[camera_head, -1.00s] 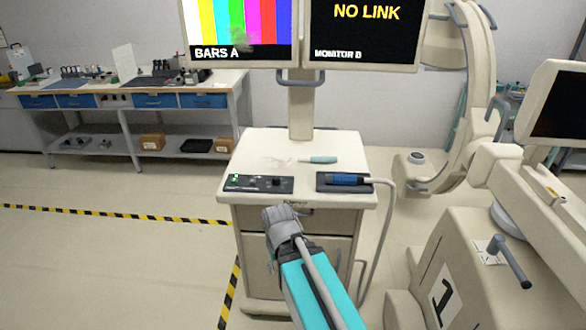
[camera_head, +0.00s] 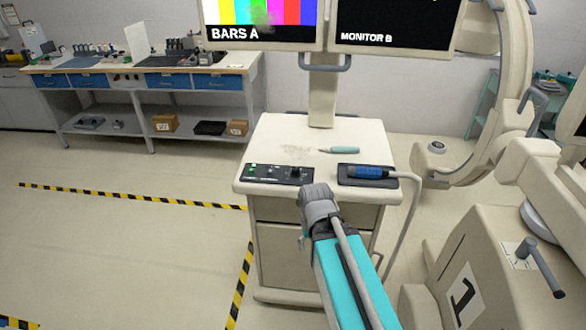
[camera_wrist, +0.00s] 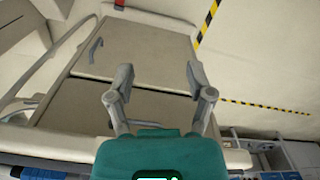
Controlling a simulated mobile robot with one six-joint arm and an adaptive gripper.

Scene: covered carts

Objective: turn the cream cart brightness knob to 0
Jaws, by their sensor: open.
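The cream cart (camera_head: 262,130) stands ahead in the head view, with two monitors on its post. A dark control panel (camera_head: 262,173) with a lit green light and small knobs lies on the left front of its top. Which knob is for brightness is too small to read. My arm reaches toward the cart front, its wrist at the top's front edge, just right of and below the panel. My gripper (camera_wrist: 158,82) shows in the wrist view with fingers spread and nothing between them. The cart's drawer fronts (camera_wrist: 135,50) lie beyond the fingers. The panel is not visible there.
A blue-handled probe (camera_head: 368,172) rests in a dark tray on the cart's right, its cable hanging down. A teal-handled tool (camera_head: 342,150) lies behind. A large cream machine (camera_head: 470,260) stands close on the right. Striped floor tape (camera_head: 130,195) runs left over open floor.

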